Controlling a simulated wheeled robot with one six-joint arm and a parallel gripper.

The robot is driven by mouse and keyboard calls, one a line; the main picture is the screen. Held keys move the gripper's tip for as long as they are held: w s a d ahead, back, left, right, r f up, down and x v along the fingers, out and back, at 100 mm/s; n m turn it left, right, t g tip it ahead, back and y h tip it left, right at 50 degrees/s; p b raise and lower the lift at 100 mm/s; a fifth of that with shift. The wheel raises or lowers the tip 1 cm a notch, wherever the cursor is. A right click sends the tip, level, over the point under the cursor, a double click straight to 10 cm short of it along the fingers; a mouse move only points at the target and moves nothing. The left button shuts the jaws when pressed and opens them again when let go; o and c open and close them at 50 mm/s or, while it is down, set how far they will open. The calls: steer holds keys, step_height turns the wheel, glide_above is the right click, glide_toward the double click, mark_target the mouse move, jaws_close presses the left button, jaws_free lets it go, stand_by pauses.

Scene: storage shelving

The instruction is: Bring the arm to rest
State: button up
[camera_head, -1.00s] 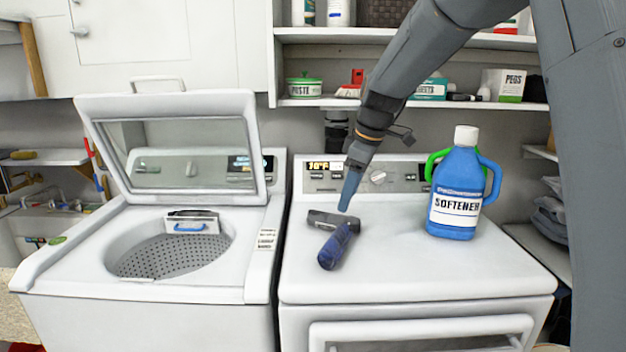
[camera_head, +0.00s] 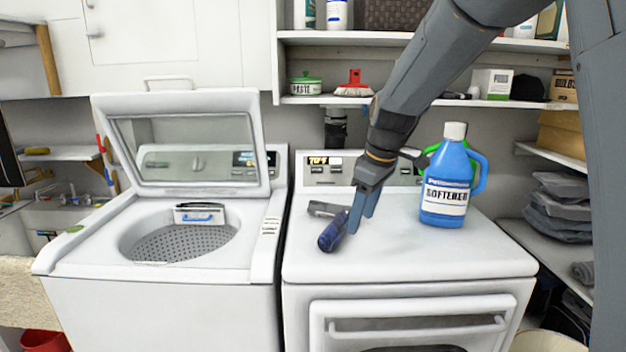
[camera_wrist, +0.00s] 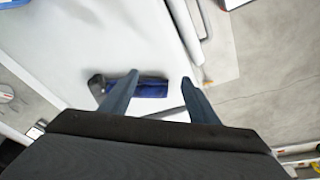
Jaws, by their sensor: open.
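My gripper (camera_head: 362,212) is open and hangs above the dryer top, its fingers pointing down. In the wrist view my gripper's two fingers (camera_wrist: 163,88) stand apart with nothing held between them. A dark blue and grey handheld tool (camera_head: 333,232) lies on the white dryer top, just left of my fingers in the head view. In the wrist view the tool (camera_wrist: 152,88) lies beyond the left finger, which hides part of it. Whether the fingers touch it I cannot tell.
A blue softener bottle (camera_head: 446,178) stands right of my gripper on the dryer (camera_head: 480,255). The washer (camera_head: 90,250) at left has its lid (camera_head: 190,150) raised. Shelves (camera_head: 400,101) with boxes and jars run behind my arm. The dryer's front right top is clear.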

steer(key=s+d+f+m, duration=0.2)
steer(key=s+f+m, duration=0.1)
steer(key=s, duration=0.5)
steer(key=s+d+f+m+g+h, duration=0.1)
steer(key=s+d+f+m, duration=0.2)
steer(key=s, duration=0.5)
steer(key=s+d+f+m, duration=0.2)
steer(key=s+f+m, duration=0.2)
steer(key=s+f, duration=0.3)
steer(key=shift+s+d+m+h, duration=0.4)
steer(key=shift+s, duration=0.7)
